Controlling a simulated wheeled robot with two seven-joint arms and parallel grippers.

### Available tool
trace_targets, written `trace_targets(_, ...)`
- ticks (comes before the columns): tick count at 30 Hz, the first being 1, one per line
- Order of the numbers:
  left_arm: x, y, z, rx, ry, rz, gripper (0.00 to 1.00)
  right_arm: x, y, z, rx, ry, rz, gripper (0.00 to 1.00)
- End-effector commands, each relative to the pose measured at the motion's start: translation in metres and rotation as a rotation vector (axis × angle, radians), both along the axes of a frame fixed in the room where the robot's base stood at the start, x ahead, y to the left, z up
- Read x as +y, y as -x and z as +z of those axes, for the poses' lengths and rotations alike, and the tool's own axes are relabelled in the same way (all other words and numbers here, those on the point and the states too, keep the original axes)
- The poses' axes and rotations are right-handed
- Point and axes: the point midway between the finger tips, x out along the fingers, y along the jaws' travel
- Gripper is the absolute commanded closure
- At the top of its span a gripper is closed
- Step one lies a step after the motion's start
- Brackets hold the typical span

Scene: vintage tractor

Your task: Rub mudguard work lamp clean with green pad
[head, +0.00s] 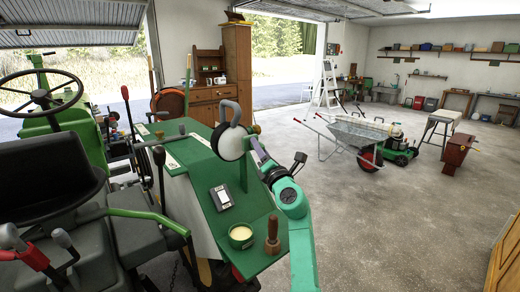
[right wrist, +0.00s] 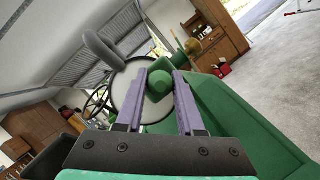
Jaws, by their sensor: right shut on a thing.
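The work lamp (head: 230,142) stands on a green post on the green mudguard (head: 203,185), with a pale round face, dark rim and grey loop on top. Its pale disc (right wrist: 130,100) fills the middle of the right wrist view. My right gripper (head: 257,146) reaches in from the right, close beside the lamp. Whether the pad touches the lamp is hard to tell. My left gripper is not in view.
On the mudguard lie a small grey-black device (head: 221,197), an open tin with cream contents (head: 241,236) and a wooden-handled tool (head: 272,236). The seat (head: 45,185) and steering wheel (head: 42,98) are left. A wheelbarrow (head: 357,135) stands on open floor at right.

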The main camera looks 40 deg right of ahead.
Motion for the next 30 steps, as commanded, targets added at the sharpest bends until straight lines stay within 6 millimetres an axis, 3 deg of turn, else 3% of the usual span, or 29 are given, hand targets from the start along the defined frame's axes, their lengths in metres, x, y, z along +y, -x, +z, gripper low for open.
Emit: trace_targets(30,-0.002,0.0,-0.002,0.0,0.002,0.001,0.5,0.0,-0.018,0.0,-0.001,0.0,0.0,1.0)
